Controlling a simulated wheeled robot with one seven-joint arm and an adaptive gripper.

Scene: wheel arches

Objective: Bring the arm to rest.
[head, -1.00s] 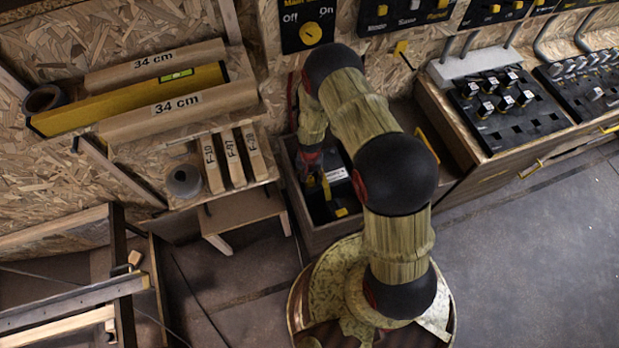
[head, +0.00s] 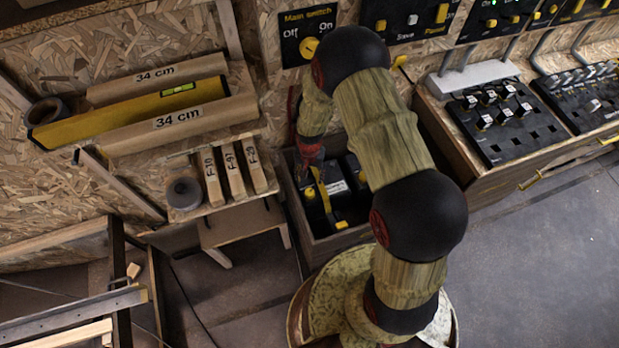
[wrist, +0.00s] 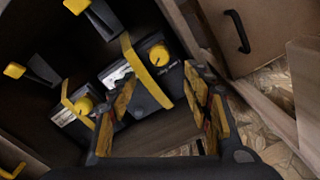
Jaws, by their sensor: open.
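My arm, with wood-coloured links and black joints, bends over from its round base in the head view. Beyond the fingers are black boxes (wrist: 150,66) with yellow knobs and yellow straps, lying in the bin. I cannot tell whether a finger touches a strap.
A shelf at left carries a yellow level (head: 130,113) and wooden bars marked 34 cm. Small labelled blocks (head: 233,172) and a grey roll (head: 184,193) sit below. A main switch (head: 308,46) is on the back wall. A bench with black panels (head: 505,128) stands at right; floor there is clear.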

